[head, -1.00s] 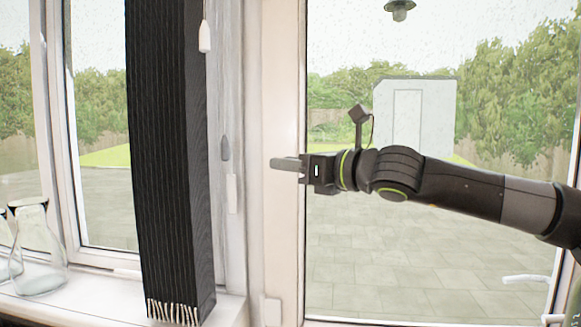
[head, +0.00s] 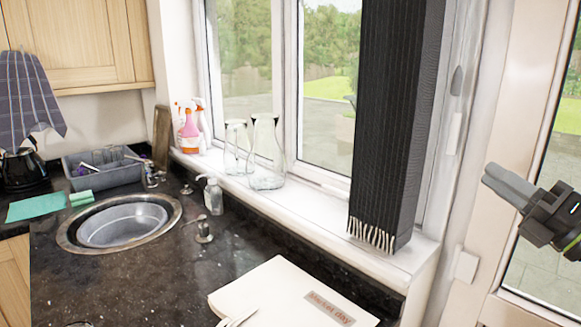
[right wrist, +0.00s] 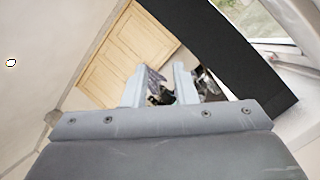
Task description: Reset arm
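My right gripper (head: 492,175) is at the right edge of the head view, raised in front of the white door frame. Its grey fingers point to the left. In the right wrist view its two fingers (right wrist: 160,84) stand apart with a gap between them, and no held thing shows there. Most of the right arm is outside the head view. My left gripper and left arm are not in view.
A black scarf (head: 396,120) hangs at the window, right of glass carafes (head: 266,165) on the sill. The dark counter (head: 130,275) holds a round sink (head: 122,226), a soap bottle (head: 213,196), a grey rack (head: 85,180) and a white book (head: 285,295).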

